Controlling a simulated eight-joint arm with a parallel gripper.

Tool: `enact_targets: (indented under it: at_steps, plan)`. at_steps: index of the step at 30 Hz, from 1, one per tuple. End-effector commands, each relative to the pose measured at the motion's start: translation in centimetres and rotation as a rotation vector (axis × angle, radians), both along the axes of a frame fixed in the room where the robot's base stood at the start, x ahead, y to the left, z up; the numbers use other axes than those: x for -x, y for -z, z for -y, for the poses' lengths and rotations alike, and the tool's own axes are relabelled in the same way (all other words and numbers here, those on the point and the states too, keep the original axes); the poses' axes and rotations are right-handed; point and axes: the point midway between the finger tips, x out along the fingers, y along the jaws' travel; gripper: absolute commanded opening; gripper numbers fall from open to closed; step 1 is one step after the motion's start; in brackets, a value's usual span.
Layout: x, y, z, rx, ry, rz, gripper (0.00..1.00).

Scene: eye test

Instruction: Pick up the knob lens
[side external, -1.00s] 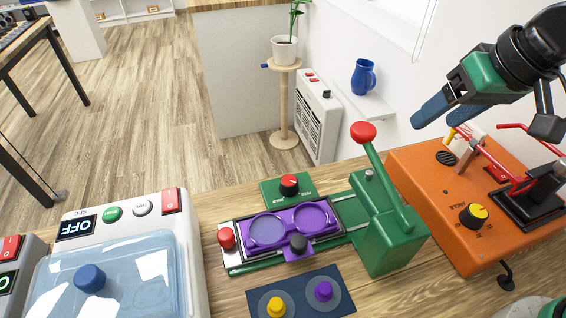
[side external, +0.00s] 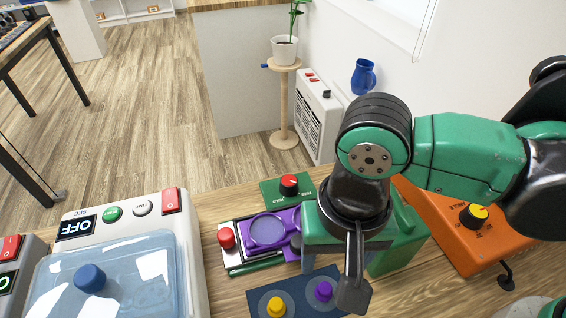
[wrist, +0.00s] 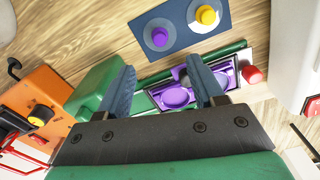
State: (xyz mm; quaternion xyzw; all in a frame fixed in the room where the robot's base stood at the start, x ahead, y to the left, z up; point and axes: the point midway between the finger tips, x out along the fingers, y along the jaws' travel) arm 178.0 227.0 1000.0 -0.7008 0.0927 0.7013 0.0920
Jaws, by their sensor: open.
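Two clear round lenses with knobs lie on a dark blue mat (side external: 252,300): one with a yellow knob (side external: 277,306), one with a purple knob (side external: 323,291). The wrist view also shows the purple knob (wrist: 159,37) and the yellow knob (wrist: 206,15), beyond the fingertips. My gripper (wrist: 160,72) is open and empty, its blue fingers spread above the green and purple lens device.
The purple slide (side external: 284,220) has round recesses, partly hidden by my gripper. A red ball knob (side external: 226,238) stands at its left end. A green block (side external: 400,245) and an orange box (side external: 450,218) are to the right. A lidded machine (side external: 130,270) is at left.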

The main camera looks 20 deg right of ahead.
Motion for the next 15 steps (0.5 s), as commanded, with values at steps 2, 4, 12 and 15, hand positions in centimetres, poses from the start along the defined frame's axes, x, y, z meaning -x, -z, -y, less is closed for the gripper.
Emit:
enact_targets:
  at_steps: [2, 4, 12, 15]
  plan:
    - [0.0, 1.5, 0.0, 0.0, 0.0, 0.0, 0.61]
    - [0.0, 2.4, 0.0, -0.001, 0.0, 0.0, 0.61]
    - [-0.1, 4.7, 0.0, -0.002, -0.001, 0.001, 0.61]
    - [0.0, 6.0, 0.0, -0.003, -0.001, 0.002, 0.61]
